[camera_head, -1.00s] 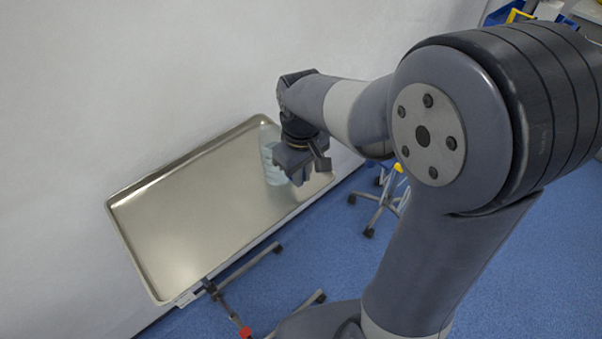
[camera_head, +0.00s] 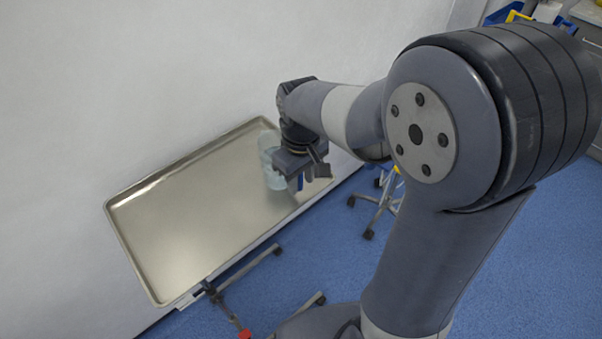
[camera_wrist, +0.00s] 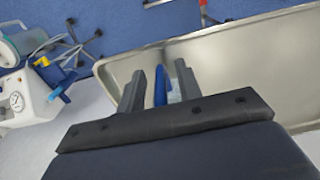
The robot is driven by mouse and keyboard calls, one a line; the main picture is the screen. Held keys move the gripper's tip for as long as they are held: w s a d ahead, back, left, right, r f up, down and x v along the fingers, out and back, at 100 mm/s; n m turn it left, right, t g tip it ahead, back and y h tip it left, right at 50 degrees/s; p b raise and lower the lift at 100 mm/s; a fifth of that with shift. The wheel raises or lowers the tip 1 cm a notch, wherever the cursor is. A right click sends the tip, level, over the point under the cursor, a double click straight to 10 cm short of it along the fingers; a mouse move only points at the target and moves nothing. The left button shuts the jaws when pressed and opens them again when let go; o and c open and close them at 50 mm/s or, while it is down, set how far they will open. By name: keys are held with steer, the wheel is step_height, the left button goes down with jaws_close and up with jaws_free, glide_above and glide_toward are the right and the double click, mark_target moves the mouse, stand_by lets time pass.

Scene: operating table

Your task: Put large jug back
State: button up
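The large jug (camera_head: 270,162) is clear and pale blue. It stands upright on the right end of the steel tray (camera_head: 190,210), partly hidden behind my gripper in the head view. My gripper (camera_head: 308,178) is close in front of the jug, over the tray's right end. In the wrist view my gripper (camera_wrist: 160,88) has its two fingers apart, with a blue upright part, seemingly the jug's handle (camera_wrist: 160,86), between them. A gap shows beside the blue part, so the fingers do not look closed on it. Most of the jug is hidden in the wrist view.
The tray has a raised rim and is bare across its left and middle. A white wall (camera_head: 130,90) runs close behind it. A wheeled stand (camera_head: 380,205) is on the blue floor to the right. White equipment with a gauge (camera_wrist: 22,98) shows at left in the wrist view.

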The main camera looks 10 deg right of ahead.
step_height(320, 180, up, 12)
steer(key=shift+r, duration=0.2)
stand_by(0.4)
step_height(320, 180, down, 12)
steer(key=shift+s+f, duration=0.1)
step_height(320, 180, up, 3)
steer(key=shift+f, duration=0.1)
steer(key=shift+r, duration=0.55)
